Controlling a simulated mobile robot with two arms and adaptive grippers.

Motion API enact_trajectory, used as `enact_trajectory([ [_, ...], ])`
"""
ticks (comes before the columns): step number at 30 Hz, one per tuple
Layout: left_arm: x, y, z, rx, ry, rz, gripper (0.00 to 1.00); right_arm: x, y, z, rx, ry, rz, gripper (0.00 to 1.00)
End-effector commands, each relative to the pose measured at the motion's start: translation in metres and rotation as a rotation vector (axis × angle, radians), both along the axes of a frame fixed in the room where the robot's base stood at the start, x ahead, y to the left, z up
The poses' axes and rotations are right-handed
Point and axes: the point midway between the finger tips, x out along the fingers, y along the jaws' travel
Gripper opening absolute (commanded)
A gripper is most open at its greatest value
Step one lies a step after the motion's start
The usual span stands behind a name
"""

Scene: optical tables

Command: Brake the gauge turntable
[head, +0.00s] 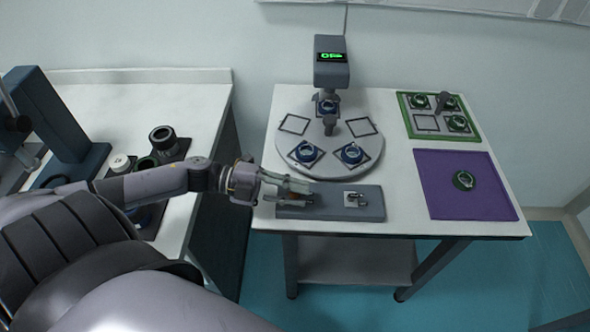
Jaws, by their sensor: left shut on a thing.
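The gauge turntable (342,165) is a round grey disc on the white table, with square-framed places around it. Two dark blue ring parts (306,153) (352,154) sit in its front places, and another ring part (327,106) sits at the back under the gauge head (331,75). The gauge display shows green letters that look like "OFF". A grey control panel (376,214) lies in front of the turntable, with a small metal fitting (355,199) at right. My left gripper (306,192) is shut on a small, mostly hidden thing at the panel's left part. My right gripper is out of view.
A purple mat (440,200) with a dark green ring part (463,180) lies at right. Behind it is a green-edged tray (477,136) with several parts. A second table (190,95) with lenses and equipment stands at left, a gap between the tables.

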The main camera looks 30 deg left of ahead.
Motion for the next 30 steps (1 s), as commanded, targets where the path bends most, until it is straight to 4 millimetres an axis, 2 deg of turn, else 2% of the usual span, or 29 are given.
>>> enact_trajectory([
  [9, -0.0010, -0.0004, -0.0015, 0.002, 0.001, -0.001, 0.00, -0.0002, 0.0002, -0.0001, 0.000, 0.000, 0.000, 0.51],
  [10, -0.0010, -0.0004, -0.0016, 0.002, 0.001, -0.001, 0.23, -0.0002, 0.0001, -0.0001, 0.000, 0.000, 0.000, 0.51],
  [18, -0.0005, -0.0001, -0.0011, 0.002, 0.001, -0.001, 0.41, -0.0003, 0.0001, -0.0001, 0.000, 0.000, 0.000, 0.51],
  [30, -0.0003, 0.0002, -0.0006, 0.001, 0.001, 0.000, 0.42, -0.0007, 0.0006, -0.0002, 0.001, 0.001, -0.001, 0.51],
])
